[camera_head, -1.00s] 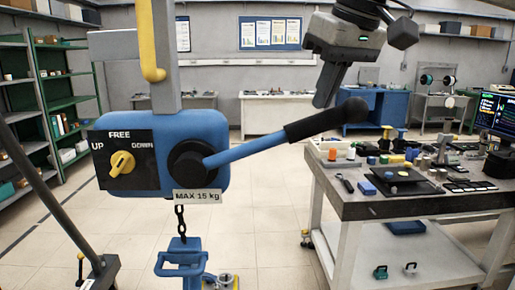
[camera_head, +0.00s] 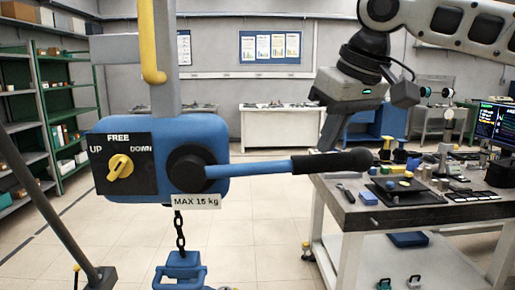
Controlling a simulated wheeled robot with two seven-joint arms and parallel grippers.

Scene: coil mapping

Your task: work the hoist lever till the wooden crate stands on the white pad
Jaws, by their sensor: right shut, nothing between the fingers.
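The blue hoist body (camera_head: 215,140) hangs on a grey post. Its lever (camera_head: 250,169) sticks out to the right, nearly level, with a black grip (camera_head: 333,161). The yellow selector knob (camera_head: 120,167) sits slanted on a black plate marked UP, FREE and DOWN; which mark it points to is hard to tell. The crate, white pad and left gripper are out of view.
A workbench (camera_head: 350,215) with tools and small parts stands to the right of the lever. Green shelves (camera_head: 45,110) line the left. A dark slanted pole (camera_head: 50,210) stands at front left. The floor between is mostly clear.

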